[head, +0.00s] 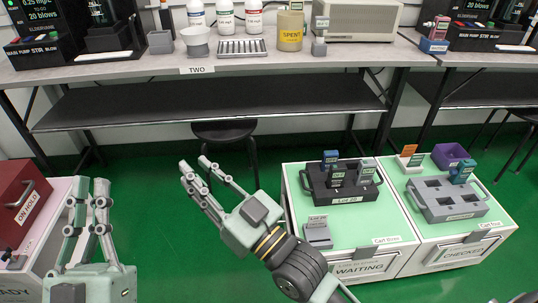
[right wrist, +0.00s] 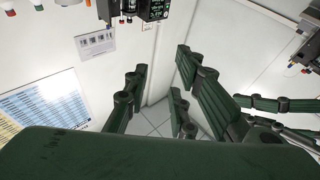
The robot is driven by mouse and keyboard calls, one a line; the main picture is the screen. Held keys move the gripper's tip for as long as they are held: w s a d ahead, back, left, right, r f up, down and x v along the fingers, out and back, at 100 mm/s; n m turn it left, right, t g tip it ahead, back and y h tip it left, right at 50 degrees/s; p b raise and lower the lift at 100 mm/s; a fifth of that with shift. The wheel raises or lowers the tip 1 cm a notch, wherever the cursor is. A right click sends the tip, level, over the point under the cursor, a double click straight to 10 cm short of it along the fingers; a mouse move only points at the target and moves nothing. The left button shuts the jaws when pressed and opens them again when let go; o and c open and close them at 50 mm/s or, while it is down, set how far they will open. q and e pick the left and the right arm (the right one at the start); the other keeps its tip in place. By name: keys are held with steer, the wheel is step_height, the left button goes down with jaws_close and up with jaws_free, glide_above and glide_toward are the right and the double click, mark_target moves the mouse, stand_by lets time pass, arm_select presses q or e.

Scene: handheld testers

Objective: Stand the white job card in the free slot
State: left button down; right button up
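A small pale card with printed text (head: 317,220) stands in a grey block (head: 318,237) at the front left of the cart top; I take it as the white job card. A white holder (head: 408,166) with an orange card (head: 409,150) stands farther back on the right-hand cart; its slots are too small to make out. My right gripper (head: 194,163) is open and empty, over the floor left of the carts. Its spread fingers also show in the right wrist view (right wrist: 162,75), with nothing between them. My left gripper (head: 91,186) is open and empty at the far left.
A black tray (head: 342,197) of testers is behind the grey block. A grey socketed tray (head: 437,212) with a blue tester (head: 462,171) and a purple bin (head: 450,155) are on the right-hand cart. A red box (head: 22,200) is at the left. A long bench (head: 130,72) crosses behind.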

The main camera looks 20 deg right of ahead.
steer(key=s+d+r+m+t+h, duration=0.3)
steer(key=s+d+r+t, duration=0.3)
steer(key=d, duration=0.4)
steer(key=shift+s+d+r+m+h, duration=0.4)
steer(key=shift+r+h, duration=0.15)
steer(key=shift+h, duration=0.25)
